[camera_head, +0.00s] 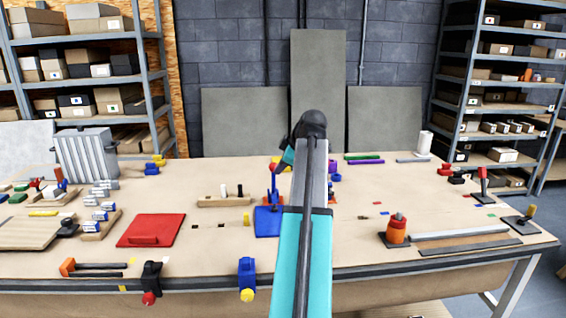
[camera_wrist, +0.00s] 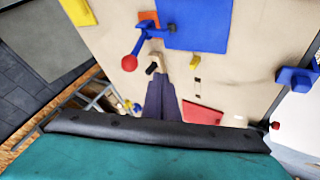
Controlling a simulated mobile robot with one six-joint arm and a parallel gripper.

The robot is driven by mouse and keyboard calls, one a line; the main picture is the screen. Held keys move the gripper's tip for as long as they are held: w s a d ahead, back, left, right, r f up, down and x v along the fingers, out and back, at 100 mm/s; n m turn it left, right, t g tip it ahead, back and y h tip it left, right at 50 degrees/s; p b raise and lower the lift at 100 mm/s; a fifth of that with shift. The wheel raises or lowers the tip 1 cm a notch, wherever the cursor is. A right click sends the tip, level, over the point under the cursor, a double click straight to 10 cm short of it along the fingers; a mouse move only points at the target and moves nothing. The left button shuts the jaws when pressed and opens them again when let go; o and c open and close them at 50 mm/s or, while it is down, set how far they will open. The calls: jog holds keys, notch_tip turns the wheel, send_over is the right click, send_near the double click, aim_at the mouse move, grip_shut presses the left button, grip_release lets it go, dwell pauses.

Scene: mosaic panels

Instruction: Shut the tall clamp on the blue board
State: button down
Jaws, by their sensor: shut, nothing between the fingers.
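The blue board (camera_head: 268,222) lies flat near the middle of the table, partly hidden by my arm. A tall blue clamp (camera_head: 273,189) stands at its back left edge, with red at its base. In the wrist view the board (camera_wrist: 205,25) is at the top. The clamp's blue arm (camera_wrist: 139,45) sticks out there to a red ball, beside an orange-red part. I cannot tell its exact tilt. My gripper (camera_head: 279,168) points down and left close to the clamp's top in the head view. In the wrist view my gripper (camera_wrist: 159,85) is shut and empty, apart from the red ball.
A wooden block with pegs (camera_head: 224,201) and a red panel (camera_head: 151,230) lie left of the board. A blue clamp (camera_head: 247,277) and a black clamp (camera_head: 151,280) sit on the front edge. An orange-red knobbed fixture (camera_head: 396,230) stands at right.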

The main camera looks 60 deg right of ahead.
jog(key=w+d+f+p, duration=0.3)
jog(key=w+d, duration=0.1)
jog(key=d, duration=0.1)
jog(key=shift+w+f, duration=0.15)
jog(key=shift+w, duration=0.2)
jog(key=shift+a, duration=0.1)
dwell(0.4)
